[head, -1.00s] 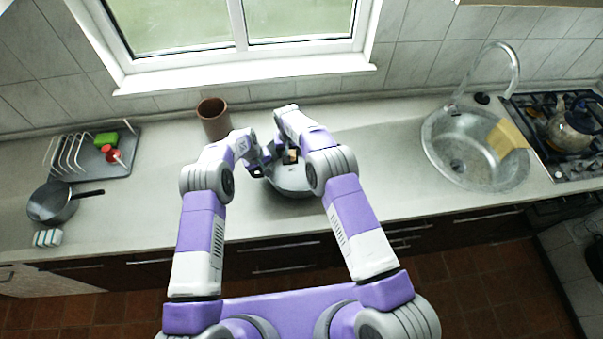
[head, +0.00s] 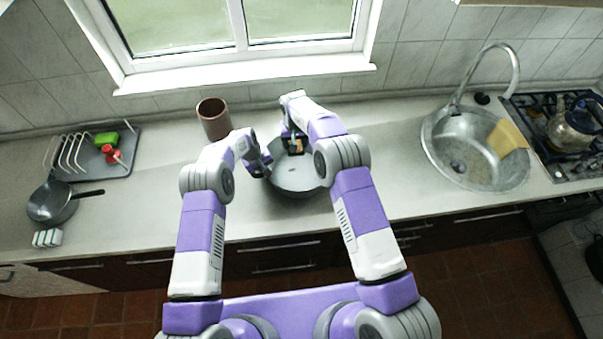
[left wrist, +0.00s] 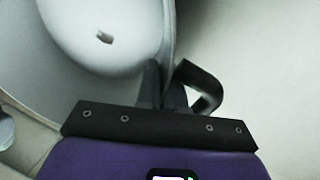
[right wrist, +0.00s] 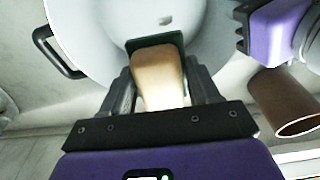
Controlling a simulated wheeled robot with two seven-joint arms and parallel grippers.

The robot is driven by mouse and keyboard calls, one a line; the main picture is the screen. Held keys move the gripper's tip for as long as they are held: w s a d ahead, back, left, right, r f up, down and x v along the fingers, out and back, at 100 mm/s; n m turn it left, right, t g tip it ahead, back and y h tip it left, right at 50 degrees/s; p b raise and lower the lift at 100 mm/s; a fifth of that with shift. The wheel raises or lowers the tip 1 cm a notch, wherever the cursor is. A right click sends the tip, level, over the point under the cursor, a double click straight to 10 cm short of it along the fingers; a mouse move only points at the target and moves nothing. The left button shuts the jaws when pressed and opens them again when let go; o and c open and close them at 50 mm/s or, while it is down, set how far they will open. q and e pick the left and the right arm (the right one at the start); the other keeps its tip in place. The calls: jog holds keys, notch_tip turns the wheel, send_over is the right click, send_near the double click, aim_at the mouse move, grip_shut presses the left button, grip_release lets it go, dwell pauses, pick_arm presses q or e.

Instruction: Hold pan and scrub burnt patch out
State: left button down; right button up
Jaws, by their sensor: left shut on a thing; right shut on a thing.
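A grey two-handled pan (head: 297,183) sits on the counter in front of me. My right gripper (head: 296,140) is shut on a tan scrubber (right wrist: 158,75) with a dark green pad, over the back part of the pan. I cannot tell whether the pad touches the pan floor. A small brownish burnt patch (left wrist: 104,37) shows on the pan floor in the left wrist view, clear of the scrubber. It also shows in the right wrist view (right wrist: 166,20).
A brown cylinder (head: 214,120) stands behind my left gripper. At the left are a rack tray (head: 88,165), a small saucepan (head: 52,203) and a striped sponge (head: 47,238). The sink (head: 476,150) and a hob with a kettle (head: 570,130) are right. The counter between pan and sink is clear.

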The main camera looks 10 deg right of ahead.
jog(key=d, duration=0.8)
jog(key=a, duration=1)
jog(key=shift+a, duration=0.1)
jog(key=shift+f, duration=6.05)
